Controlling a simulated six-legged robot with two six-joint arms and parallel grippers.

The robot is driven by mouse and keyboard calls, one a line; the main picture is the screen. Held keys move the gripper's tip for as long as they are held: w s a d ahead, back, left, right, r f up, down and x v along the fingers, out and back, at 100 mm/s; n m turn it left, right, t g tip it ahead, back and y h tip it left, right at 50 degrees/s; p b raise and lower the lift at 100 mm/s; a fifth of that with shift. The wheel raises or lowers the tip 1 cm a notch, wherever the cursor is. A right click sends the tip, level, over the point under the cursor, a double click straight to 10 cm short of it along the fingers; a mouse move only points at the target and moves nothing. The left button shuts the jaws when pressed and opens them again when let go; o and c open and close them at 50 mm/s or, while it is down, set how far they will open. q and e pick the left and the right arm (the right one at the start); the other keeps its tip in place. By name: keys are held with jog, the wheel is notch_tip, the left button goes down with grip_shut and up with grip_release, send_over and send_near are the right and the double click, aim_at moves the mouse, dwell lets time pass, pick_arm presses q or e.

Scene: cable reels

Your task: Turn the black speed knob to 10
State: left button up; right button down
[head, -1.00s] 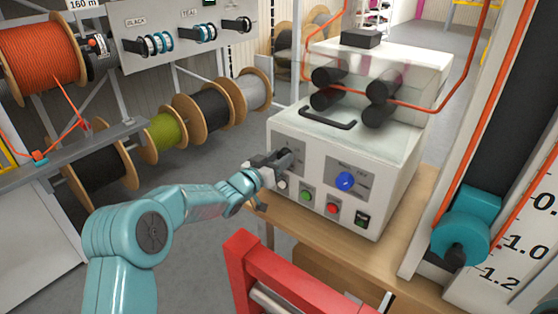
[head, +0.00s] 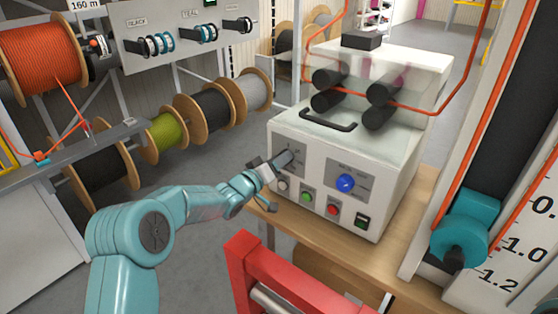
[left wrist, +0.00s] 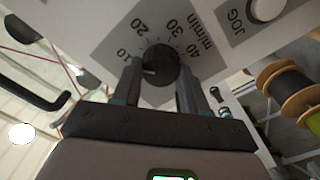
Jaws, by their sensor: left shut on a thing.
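The black speed knob (left wrist: 162,60) sits on a grey dial plate marked 10, 20, 30, 40 and m/min in the left wrist view. Its white mark is on the left side, nearest the 10, pointing slightly below that number. My left gripper (left wrist: 159,75) has one finger on each side of the knob and is shut on it. In the head view my left gripper (head: 281,162) is at the left dial of the white machine (head: 395,185) and hides the knob. My right gripper is not in view.
A red frame (head: 243,270) stands in front. Cable reels (head: 205,110) stand behind on the left.

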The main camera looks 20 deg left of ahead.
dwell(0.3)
pick_arm(q)
jog(key=o, duration=1.1)
jog(key=shift+c, duration=0.2)
jog(key=b+v, duration=0.3)
jog(key=v, duration=1.3)
jog(key=shift+s, duration=0.2)
